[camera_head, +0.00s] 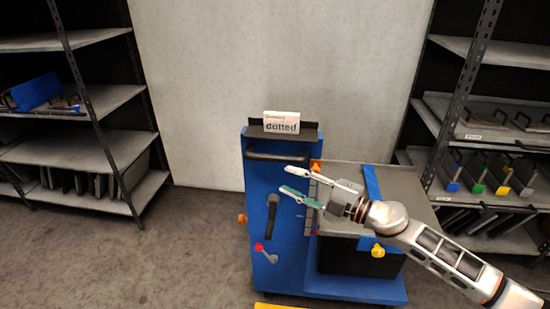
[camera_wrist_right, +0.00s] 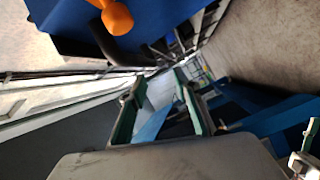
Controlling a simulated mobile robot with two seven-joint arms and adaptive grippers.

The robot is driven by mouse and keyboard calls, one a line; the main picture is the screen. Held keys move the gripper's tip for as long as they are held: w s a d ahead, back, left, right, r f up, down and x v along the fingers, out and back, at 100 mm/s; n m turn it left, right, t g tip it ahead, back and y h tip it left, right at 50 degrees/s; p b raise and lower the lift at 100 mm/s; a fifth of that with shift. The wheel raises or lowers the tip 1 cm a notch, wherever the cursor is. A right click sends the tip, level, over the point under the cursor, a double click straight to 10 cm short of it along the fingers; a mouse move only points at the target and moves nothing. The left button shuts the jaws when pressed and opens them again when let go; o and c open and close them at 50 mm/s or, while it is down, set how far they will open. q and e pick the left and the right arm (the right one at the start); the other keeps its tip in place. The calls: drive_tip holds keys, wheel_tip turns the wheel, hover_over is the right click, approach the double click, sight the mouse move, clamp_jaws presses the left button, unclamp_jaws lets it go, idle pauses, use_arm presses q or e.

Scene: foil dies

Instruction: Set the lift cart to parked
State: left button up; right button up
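The lift cart (camera_head: 258,215) is blue, with an upright front panel at left and a grey deck (camera_head: 340,177) behind. The panel carries a black lever (camera_head: 271,215) hanging downward and a red-knobbed grey handle (camera_head: 265,254) below it. A black push bar (camera_head: 277,156) crosses the panel's top. My right gripper (camera_head: 284,180) is open and empty, in front of the panel's right part in the head view. In the right wrist view its fingers (camera_wrist_right: 160,92) stand apart, and an orange knob (camera_wrist_right: 117,17) shows above. A green-and-white part at that view's lower right may be my left gripper.
An orange knob (camera_head: 242,218) sticks out at left and a yellow knob (camera_head: 378,251) at right. Shelf racks stand left (camera_head: 85,150) and right (camera_head: 490,130). Floor left of the cart is clear.

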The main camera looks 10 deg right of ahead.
sight(275, 159)
drive_tip(key=w+d+r+n, duration=0.1)
drive_tip(key=w+d+r+n+g, duration=0.1)
drive_tip(key=r, duration=0.1)
drive_tip(key=shift+w+r+n, duration=0.1)
drive_tip(key=shift+w+n, duration=0.2)
drive_tip(key=shift+n, duration=0.1)
drive_tip(key=shift+x, duration=3.9)
drive_tip(key=shift+d, duration=0.1)
clamp_jaws()
